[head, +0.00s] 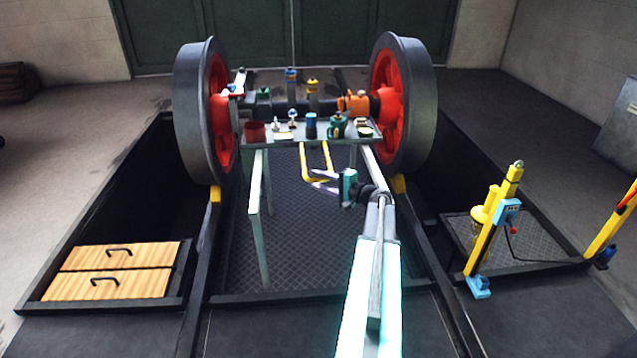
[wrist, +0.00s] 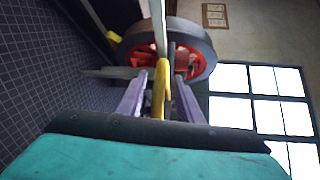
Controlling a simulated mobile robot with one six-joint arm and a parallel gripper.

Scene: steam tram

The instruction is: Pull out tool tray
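The tool tray (head: 272,143) is a grey flat tray with small tools and pots on it, between the two wheels in the head view. A yellow U-shaped handle (head: 304,163) sticks out from its front edge. My gripper (head: 315,181) is at the near end of this handle. In the wrist view the yellow handle bar (wrist: 158,92) lies between the two lilac fingers of my gripper (wrist: 161,80). The fingers look apart, with a gap on either side of the bar. Whether one finger touches it is unclear.
Two large red-spoked wheels (head: 204,115) (head: 405,110) flank the tray. Pale rails (head: 254,190) on thin legs run forward from it. A yellow jack (head: 490,220) stands at right. The mesh floor (head: 300,240) below is clear.

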